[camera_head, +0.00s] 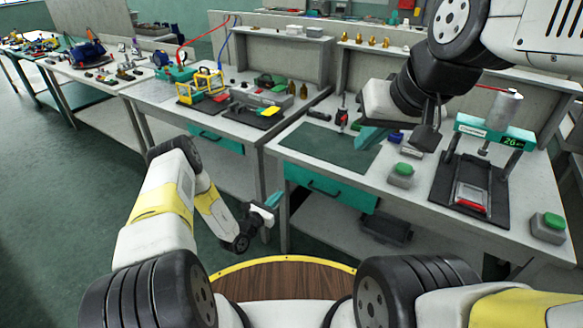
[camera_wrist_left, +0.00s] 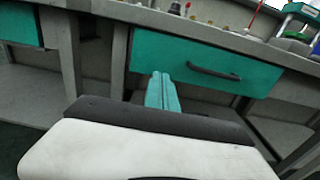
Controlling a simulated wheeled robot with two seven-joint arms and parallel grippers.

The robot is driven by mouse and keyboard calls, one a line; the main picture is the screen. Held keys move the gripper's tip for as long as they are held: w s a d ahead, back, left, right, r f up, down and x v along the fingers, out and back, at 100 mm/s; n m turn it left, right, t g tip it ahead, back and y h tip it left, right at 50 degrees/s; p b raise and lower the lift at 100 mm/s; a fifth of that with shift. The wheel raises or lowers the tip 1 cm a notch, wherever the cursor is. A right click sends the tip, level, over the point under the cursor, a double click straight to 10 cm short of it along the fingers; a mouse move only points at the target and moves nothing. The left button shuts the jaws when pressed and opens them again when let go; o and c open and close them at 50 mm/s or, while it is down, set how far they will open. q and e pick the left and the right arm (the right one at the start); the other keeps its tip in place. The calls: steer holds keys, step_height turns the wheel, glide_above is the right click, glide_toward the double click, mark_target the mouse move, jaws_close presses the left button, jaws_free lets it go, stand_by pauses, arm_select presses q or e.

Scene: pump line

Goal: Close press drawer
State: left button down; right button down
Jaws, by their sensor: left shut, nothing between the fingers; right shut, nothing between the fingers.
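The teal drawer (camera_head: 318,187) with a dark bar handle is under the bench that carries the press (camera_head: 482,150). It also shows in the left wrist view (camera_wrist_left: 245,72). Its front sits just below the bench top; I cannot tell whether a small gap is left. My left gripper (camera_head: 272,200) is shut and empty, low in front of the bench near the drawer's left end. In the left wrist view its teal fingers (camera_wrist_left: 162,92) point at the drawer's left part, left of the handle. My right gripper (camera_head: 370,138) is shut and empty above the bench mat.
The bench top holds a dark green mat (camera_head: 320,146), green-topped button boxes (camera_head: 401,174) (camera_head: 548,226) and small parts. A dark bin (camera_head: 386,228) is on the shelf below. Another bench with a teal drawer (camera_head: 217,140) stands to the left. The floor on the left is clear.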

mark_target(297, 176)
arm_select(q)
steer(key=x, duration=1.1)
steer(key=shift+s, duration=0.1)
